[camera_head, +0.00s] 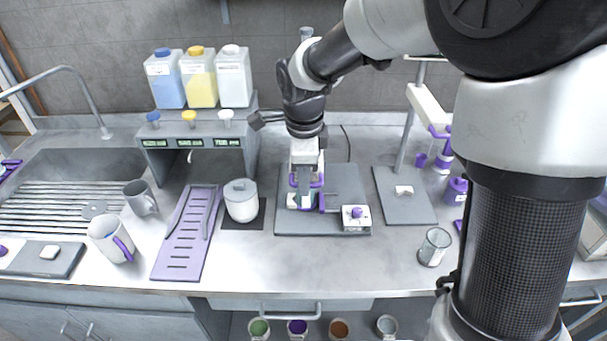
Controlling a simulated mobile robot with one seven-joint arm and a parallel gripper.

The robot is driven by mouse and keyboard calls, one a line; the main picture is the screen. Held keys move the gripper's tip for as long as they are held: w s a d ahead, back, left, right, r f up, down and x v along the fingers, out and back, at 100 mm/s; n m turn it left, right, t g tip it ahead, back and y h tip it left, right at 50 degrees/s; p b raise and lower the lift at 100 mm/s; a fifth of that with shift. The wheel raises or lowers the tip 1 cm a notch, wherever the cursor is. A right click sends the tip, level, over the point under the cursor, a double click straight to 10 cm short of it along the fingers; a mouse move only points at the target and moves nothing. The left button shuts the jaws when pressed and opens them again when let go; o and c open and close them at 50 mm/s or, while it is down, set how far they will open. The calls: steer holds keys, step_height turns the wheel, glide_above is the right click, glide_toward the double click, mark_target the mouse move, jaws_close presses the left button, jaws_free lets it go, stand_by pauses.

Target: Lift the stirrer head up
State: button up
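The stirrer stands on a grey base plate (265,222) near the middle of the counter, with a small white control box (356,217) with a purple knob at its front right.
A white lidded jar (241,201) and a purple slotted rack (187,235) stand left of the stirrer. A glass beaker (434,247) and a second stand's grey base (405,200) are on the right. A dispenser with several bottles (200,78) is behind left.

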jaws_close()
step_height(320, 180, up, 12)
steer(key=p, duration=0.4)
steer(key=shift+w+f+p, duration=0.15)
steer(key=shift+f+p, duration=0.05)
steer(key=shift+p, duration=0.15)
jaws_free()
steer(key=shift+r, duration=0.1)
